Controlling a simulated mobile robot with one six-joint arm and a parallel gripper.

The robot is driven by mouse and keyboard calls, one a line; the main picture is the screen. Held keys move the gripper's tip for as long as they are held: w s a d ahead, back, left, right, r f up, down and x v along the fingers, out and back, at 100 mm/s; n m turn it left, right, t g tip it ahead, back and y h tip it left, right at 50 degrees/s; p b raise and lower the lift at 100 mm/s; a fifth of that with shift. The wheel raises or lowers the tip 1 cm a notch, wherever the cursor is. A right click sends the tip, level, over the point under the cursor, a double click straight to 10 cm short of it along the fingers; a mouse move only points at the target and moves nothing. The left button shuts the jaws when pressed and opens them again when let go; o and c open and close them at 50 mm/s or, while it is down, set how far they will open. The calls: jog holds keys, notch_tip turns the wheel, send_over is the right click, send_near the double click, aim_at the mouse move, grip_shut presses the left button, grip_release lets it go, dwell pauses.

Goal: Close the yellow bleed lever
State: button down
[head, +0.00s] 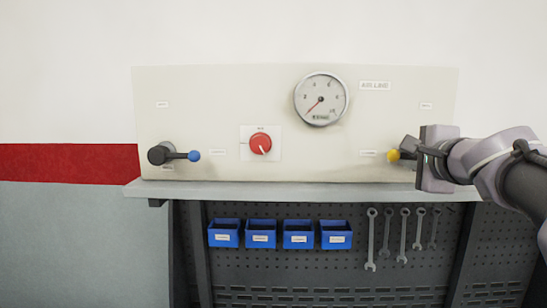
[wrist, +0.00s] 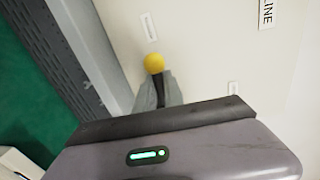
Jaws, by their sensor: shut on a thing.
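The yellow bleed lever (head: 394,156) is at the right of the panel in the head view, its yellow ball end pointing left. In the wrist view the yellow ball (wrist: 154,63) shows just beyond the fingertips. My gripper (head: 407,147) is at the lever from the right, shut on it just behind the ball. The gripper also shows in the wrist view (wrist: 155,90). The rest of the lever and its pivot are hidden by the gripper.
The cream panel (head: 220,100) carries a pressure gauge (head: 321,99), a red knob (head: 260,144) and a blue-tipped lever (head: 180,155) at left. A grey ledge (head: 290,193) runs below. Blue bins (head: 261,233) and wrenches (head: 387,232) hang under it.

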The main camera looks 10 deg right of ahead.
jog(key=shift+f+n+b, duration=0.2)
jog(key=shift+n+b, duration=0.1)
dwell(0.4)
jog(key=c, duration=1.5)
grip_release()
jog(key=shift+o, duration=0.2)
